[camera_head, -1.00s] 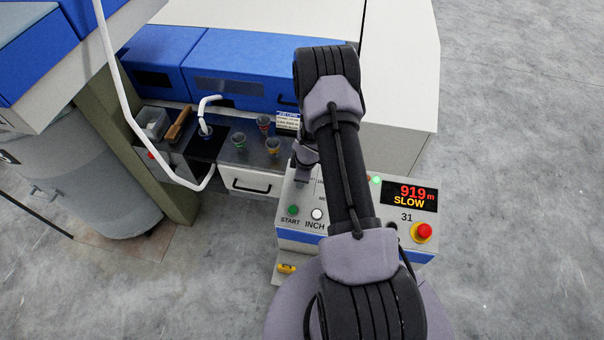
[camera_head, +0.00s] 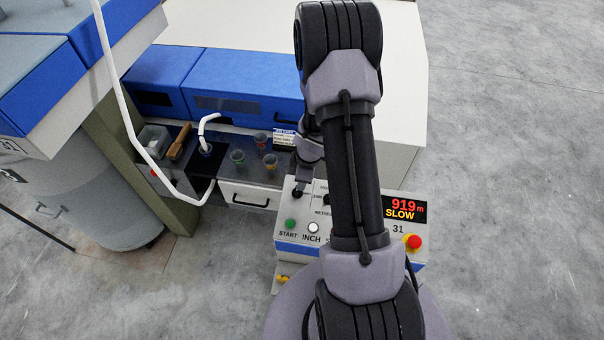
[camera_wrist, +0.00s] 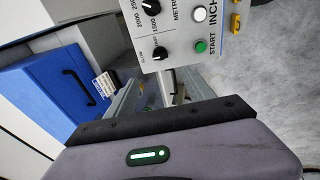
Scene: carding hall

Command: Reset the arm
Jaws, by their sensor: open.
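My gripper (camera_head: 298,190) hangs from my arm at the left edge of the control panel (camera_head: 287,237), close over its upper left part in the head view. It is open, and nothing shows held in it. Its fingers are small and partly lost against the panel in the head view. The wrist view shows my grey gripper housing with a green light across the bottom. Beyond it are the panel's black knobs (camera_wrist: 160,53), the white INCH button (camera_wrist: 200,14) and the green START button (camera_wrist: 201,46). My arm covers the middle of the panel in the head view.
A display (camera_head: 405,210) reads 919 m SLOW, above a red stop button (camera_head: 412,241). Three small cups, including one at the front (camera_head: 270,160), stand on the dark shelf near a white hose (camera_head: 120,90). A blue-covered machine (camera_head: 245,85) stands behind. Grey floor (camera_head: 510,150) is open at right.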

